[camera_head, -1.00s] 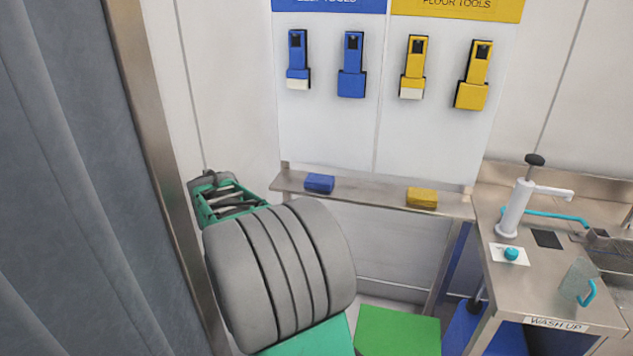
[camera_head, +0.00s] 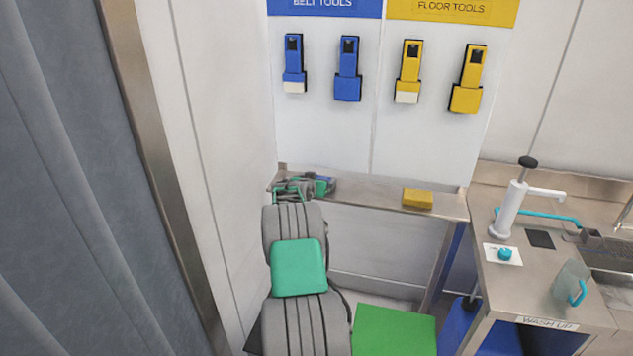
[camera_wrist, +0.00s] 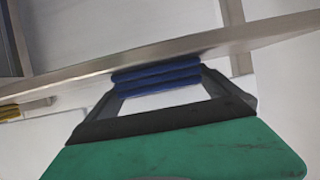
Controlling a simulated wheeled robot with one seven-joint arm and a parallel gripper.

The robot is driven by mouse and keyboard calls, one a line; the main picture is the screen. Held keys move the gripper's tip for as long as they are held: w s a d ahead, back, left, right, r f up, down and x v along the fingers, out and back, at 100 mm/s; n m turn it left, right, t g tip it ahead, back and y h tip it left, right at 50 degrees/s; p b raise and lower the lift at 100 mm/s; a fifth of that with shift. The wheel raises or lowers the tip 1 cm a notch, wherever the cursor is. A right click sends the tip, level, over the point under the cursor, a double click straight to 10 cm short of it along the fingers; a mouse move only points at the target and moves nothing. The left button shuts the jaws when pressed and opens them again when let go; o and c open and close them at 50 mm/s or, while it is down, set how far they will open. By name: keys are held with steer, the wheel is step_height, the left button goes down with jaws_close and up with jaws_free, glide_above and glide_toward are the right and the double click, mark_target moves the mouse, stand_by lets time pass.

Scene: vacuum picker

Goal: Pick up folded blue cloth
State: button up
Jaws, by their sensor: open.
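The folded blue cloth (camera_wrist: 157,76) lies on the steel shelf (camera_head: 365,193). In the wrist view, which looks turned over, its layered edge shows between the tips of my gripper (camera_wrist: 160,80). The dark fingers stand apart on either side of it. I cannot tell whether they touch it. In the head view my gripper (camera_head: 322,186) is at the shelf's left end and hides most or all of the cloth.
A yellow folded cloth (camera_head: 417,199) lies farther right on the shelf. Blue and yellow tools hang on the wall board above. A steel wash-up counter (camera_head: 540,290) with a white pump (camera_head: 510,205) stands at right. A grey curtain (camera_head: 60,180) and steel post (camera_head: 165,170) are at left.

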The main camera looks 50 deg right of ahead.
steer(key=shift+c, duration=0.4)
steer(key=c, duration=1)
steer(key=shift+r, duration=0.1)
